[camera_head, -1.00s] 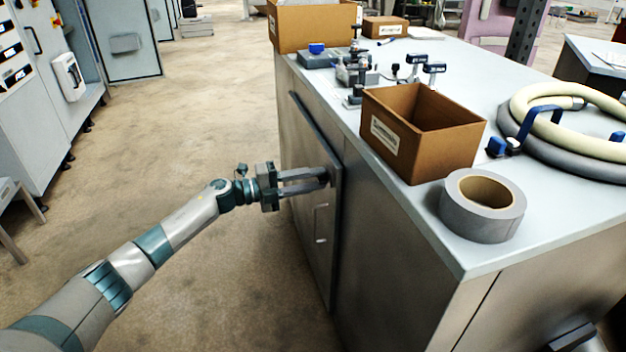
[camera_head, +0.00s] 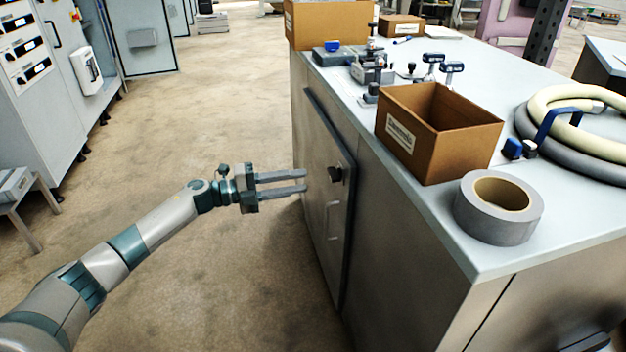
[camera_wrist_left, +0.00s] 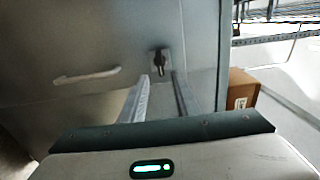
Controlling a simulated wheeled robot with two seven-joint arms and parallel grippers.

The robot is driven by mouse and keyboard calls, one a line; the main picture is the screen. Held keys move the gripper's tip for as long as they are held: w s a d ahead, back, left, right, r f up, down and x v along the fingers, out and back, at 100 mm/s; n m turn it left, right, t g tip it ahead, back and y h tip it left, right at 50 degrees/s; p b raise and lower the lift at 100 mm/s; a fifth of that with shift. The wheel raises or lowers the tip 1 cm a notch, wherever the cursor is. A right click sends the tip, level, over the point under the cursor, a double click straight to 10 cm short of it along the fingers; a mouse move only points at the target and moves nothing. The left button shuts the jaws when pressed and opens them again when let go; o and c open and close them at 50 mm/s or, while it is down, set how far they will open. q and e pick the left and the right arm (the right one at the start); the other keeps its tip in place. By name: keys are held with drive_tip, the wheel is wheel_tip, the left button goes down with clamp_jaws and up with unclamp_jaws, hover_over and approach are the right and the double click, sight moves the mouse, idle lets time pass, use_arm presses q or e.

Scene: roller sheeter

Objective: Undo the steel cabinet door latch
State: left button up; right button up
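The steel cabinet door (camera_head: 322,190) is on the left side of the steel cabinet and looks closed. Its dark latch knob (camera_head: 336,174) is near the door's upper right edge, with a pale pull handle (camera_head: 333,220) below it. In the left wrist view, the latch (camera_wrist_left: 159,62) lies ahead of the fingertips and the handle (camera_wrist_left: 87,77) lies to the left. My left gripper (camera_head: 305,181) is open and empty, its two fingers parallel, just left of the latch and apart from it; its fingers also show in the wrist view (camera_wrist_left: 162,82). My right gripper is not in view.
On the cabinet top (camera_head: 430,210) are an open cardboard box (camera_head: 440,135), a tape roll (camera_head: 497,209), a coiled hose (camera_head: 590,150) and several clamps (camera_head: 372,70). The floor (camera_head: 215,110) left of the cabinet is clear. Grey electrical cabinets (camera_head: 60,80) stand at far left.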

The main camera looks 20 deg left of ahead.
use_arm(q)
drive_tip(key=v, duration=0.8)
drive_tip(key=shift+s+a, duration=0.3)
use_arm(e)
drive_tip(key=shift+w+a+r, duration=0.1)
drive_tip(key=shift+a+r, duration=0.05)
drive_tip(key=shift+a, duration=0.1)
